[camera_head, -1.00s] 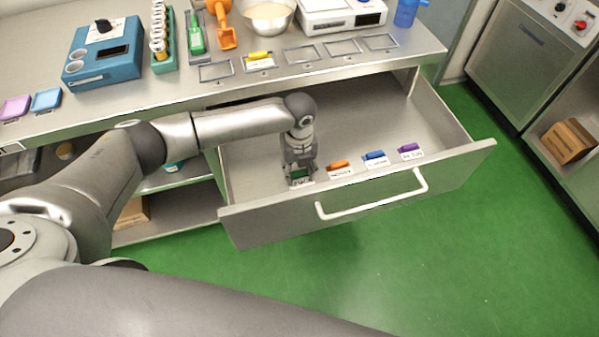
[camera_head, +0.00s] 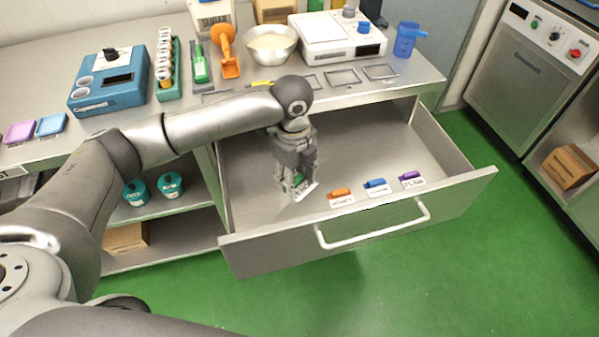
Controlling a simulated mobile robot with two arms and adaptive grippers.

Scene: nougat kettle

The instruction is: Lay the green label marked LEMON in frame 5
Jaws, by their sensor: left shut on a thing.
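My left gripper (camera_head: 297,180) is shut on the green label (camera_head: 303,193) and holds it, tilted, above the front left part of the open drawer. The gripper hides most of the label's green grip, and I cannot read its marking here. Several dark-rimmed frames lie in a row along the counter's front edge. The rightmost frame (camera_head: 380,71) is empty. My left arm partly covers the frames at the left end, where a yellow label (camera_head: 262,84) shows. My right gripper is not in view.
Orange (camera_head: 341,194), blue (camera_head: 376,184) and purple (camera_head: 411,176) labels lie in the drawer (camera_head: 365,226) right of my gripper. A white device (camera_head: 337,40) stands behind the frames, and a blue jug (camera_head: 407,38) stands behind right. The drawer's back is clear.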

